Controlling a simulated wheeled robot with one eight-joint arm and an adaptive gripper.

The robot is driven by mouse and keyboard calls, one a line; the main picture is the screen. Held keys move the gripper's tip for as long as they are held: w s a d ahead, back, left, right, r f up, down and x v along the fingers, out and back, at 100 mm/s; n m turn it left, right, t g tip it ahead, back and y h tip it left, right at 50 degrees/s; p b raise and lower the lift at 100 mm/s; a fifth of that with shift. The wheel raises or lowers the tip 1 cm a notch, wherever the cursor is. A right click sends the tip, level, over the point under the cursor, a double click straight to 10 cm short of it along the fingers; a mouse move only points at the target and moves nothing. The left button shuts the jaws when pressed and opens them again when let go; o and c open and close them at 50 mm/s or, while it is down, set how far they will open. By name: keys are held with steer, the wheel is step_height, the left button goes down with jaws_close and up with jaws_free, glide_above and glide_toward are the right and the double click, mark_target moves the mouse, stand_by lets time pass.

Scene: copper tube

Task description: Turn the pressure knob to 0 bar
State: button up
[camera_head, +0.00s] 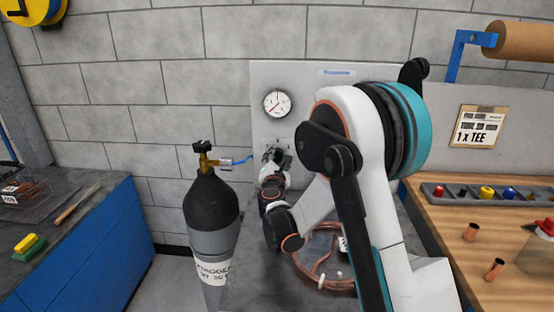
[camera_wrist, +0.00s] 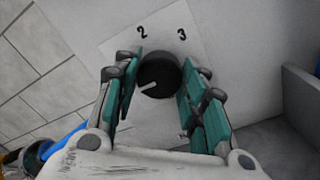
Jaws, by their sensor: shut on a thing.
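The black pressure knob (camera_wrist: 158,72) sits on a white panel in the wrist view. The numerals 2 and 3 show above it. Its white pointer line aims down and to the left, away from both numerals. Other scale marks are hidden or out of frame. My gripper (camera_wrist: 163,68) is shut on the knob, with a green-padded finger on each side. In the head view my gripper (camera_head: 277,158) is at the panel, and it hides the knob. A round white gauge (camera_head: 277,103) is above it; its reading is too small to tell.
A dark gas cylinder (camera_head: 210,215) with a brass valve stands left of my arm. A blue hose (camera_head: 242,159) runs from it towards the panel. A copper coil (camera_head: 318,262) lies behind my arm. A wooden bench (camera_head: 432,205) is at right.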

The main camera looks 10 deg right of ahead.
steer(key=n, duration=0.6)
steer(key=shift+n, duration=0.3)
stand_by(0.4)
steer(key=o, duration=1.1)
steer(key=shift+c, duration=0.2)
steer(key=v, duration=1.2)
